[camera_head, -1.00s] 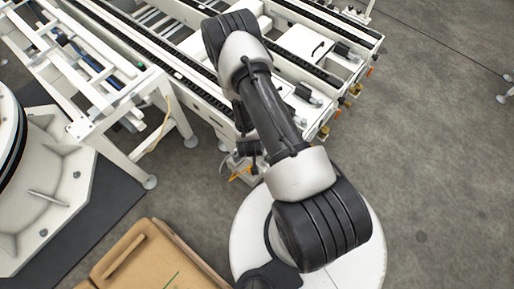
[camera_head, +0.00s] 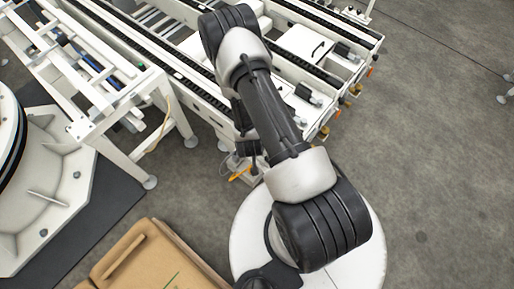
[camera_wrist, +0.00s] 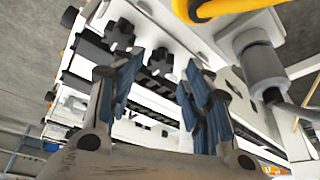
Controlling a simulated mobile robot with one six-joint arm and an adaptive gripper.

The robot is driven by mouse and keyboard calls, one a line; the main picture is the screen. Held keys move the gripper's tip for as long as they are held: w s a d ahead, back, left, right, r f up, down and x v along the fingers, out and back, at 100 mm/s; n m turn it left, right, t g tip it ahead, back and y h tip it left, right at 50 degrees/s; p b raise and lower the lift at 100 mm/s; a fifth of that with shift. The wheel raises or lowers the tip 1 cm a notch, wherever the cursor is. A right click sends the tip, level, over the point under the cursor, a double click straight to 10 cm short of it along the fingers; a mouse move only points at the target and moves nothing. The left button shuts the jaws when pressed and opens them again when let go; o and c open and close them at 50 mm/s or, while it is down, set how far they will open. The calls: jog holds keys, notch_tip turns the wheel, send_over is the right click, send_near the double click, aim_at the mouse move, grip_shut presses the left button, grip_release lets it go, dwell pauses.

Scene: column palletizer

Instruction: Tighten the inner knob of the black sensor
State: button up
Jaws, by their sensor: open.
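In the wrist view two black star-shaped knobs stand out from a white frame. One knob (camera_wrist: 120,34) is at the upper left, and the other knob (camera_wrist: 159,63) is lower and nearer the middle. I cannot tell for sure which is the inner one, and the black sensor body is not clearly seen. My gripper (camera_wrist: 160,82) is open, its blue-padded fingers apart with nothing held between them. The lower knob appears between the fingertips in the picture; no contact is visible. In the head view my arm largely hides the gripper and the knobs.
A yellow-orange curved part (camera_wrist: 215,8) and a grey cylinder (camera_wrist: 262,63) sit close on the right in the wrist view. White conveyor frames (camera_head: 185,75) fill the back. A cardboard box (camera_head: 150,262) stands at lower left. Grey floor on the right is clear.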

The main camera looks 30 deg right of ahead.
jog(key=v, duration=0.6)
jog(key=shift+r, duration=0.25)
jog(key=shift+s+a, duration=0.1)
jog(key=shift+s, duration=0.05)
